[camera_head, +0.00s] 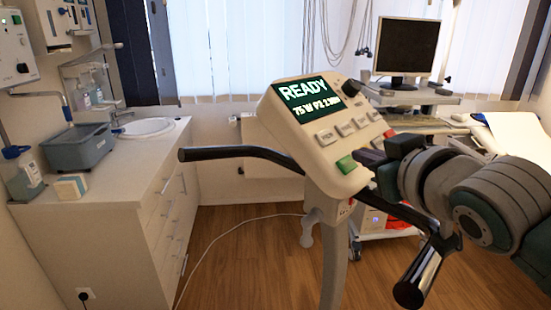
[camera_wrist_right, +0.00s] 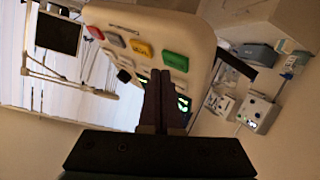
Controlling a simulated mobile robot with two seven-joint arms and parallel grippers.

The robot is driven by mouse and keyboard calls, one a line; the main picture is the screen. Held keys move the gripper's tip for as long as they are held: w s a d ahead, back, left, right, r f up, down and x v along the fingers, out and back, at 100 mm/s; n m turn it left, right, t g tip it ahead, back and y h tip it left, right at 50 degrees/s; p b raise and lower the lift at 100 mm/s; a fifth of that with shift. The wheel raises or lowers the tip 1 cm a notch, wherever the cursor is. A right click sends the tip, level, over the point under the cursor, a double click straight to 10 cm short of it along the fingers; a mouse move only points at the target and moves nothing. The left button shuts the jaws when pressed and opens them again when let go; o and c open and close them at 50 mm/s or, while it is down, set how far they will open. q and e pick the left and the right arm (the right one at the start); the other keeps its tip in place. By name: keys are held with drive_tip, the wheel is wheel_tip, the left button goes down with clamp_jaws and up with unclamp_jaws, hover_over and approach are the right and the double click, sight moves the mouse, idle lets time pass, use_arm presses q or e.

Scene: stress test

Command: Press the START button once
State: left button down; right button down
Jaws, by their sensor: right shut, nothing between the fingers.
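A white console (camera_head: 318,140) on a post has a dark green screen (camera_head: 305,98) reading "READY" above smaller text. A green button (camera_head: 346,164) sits at its lower front corner, with a row of grey buttons above. I cannot read a START label on it. In the right wrist view the green button (camera_wrist_right: 175,60) shows beside a yellow-orange button (camera_wrist_right: 143,48). My right gripper (camera_wrist_right: 160,75) is shut and empty, its fingertips in front of the console near the green button; contact cannot be told. In the head view it is right of the console, its fingertips partly hidden. My left gripper is out of view.
Black handlebars (camera_head: 235,152) reach out on both sides of the console, the right grip (camera_head: 418,275) below my arm. A white cabinet with a sink (camera_head: 148,127) stands left. A monitor (camera_head: 407,47) stands behind. Wooden floor (camera_head: 255,250) is open between cabinet and console.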

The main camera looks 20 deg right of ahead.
drive_tip(key=shift+w+a+f, duration=0.1)
drive_tip(key=shift+w+f, duration=0.1)
drive_tip(key=shift+f, duration=0.1)
drive_tip(key=shift+w+a+f+b, duration=0.1)
drive_tip(key=shift+w+f+b, duration=0.1)
drive_tip(key=shift+f+b, duration=0.15)
idle(0.5)
drive_tip(key=shift+r, duration=0.15)
drive_tip(key=shift+s+d+r+p, duration=0.2)
drive_tip(key=shift+s+r+p, duration=0.3)
drive_tip(key=shift+p, duration=0.4)
drive_tip(key=s+r+p, duration=0.1)
drive_tip(key=d+r+p, duration=0.1)
drive_tip(key=p, duration=0.1)
drive_tip(key=s+r+p, duration=0.1)
drive_tip(key=r+p, duration=0.1)
drive_tip(key=shift+s+d, duration=0.2)
drive_tip(key=shift+s, duration=0.15)
